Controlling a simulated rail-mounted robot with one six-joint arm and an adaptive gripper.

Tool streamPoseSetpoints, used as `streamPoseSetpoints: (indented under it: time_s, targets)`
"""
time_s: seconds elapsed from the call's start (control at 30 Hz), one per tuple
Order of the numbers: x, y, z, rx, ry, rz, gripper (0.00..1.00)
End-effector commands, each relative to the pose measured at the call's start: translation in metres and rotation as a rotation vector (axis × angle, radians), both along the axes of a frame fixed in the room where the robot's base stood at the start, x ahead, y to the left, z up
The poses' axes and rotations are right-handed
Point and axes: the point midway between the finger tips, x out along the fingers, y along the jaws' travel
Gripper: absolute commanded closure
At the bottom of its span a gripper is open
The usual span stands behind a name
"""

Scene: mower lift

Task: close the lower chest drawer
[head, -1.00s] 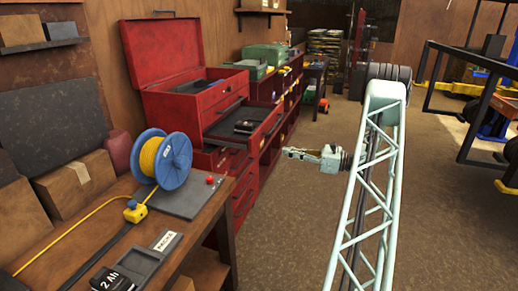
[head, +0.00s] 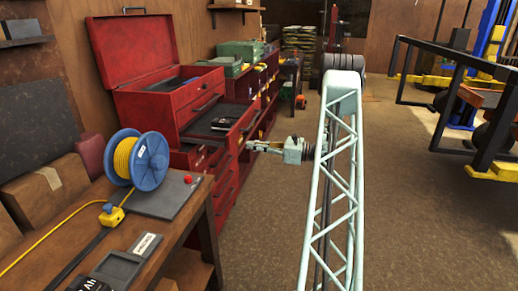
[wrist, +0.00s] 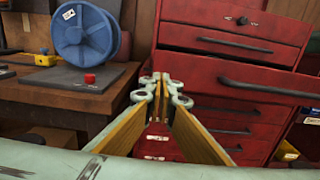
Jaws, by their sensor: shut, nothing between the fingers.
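The red tool chest (head: 150,111) stands at the left with its lid up. Its lower drawer (head: 236,132) is pulled out, with a dark tray and a black item inside. The drawer's red front with a long black handle (wrist: 262,84) shows at the right in the wrist view. My gripper (head: 248,146) is shut and empty, just right of the drawer front and low beside it.
The upper drawer (head: 203,98) looks closed. A wooden bench (head: 190,228) with a blue cable reel (head: 150,160) stands at the near left. Red shelving (head: 262,100) continues behind the chest. Open floor (head: 420,200) lies to the right; a black-framed lift (head: 440,100) stands beyond.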

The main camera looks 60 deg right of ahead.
Motion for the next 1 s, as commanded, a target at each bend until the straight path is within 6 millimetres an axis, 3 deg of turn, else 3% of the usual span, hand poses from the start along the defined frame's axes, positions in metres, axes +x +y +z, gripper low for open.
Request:
streamPoseSetpoints:
  time_s: [0.5, 1.0]
  targets:
    - [0.059, 0.022, -0.001, -0.001, 0.0, 0.001, 1.0]
    - [0.069, 0.025, 0.0, 0.0, 0.0, 0.0, 1.0]
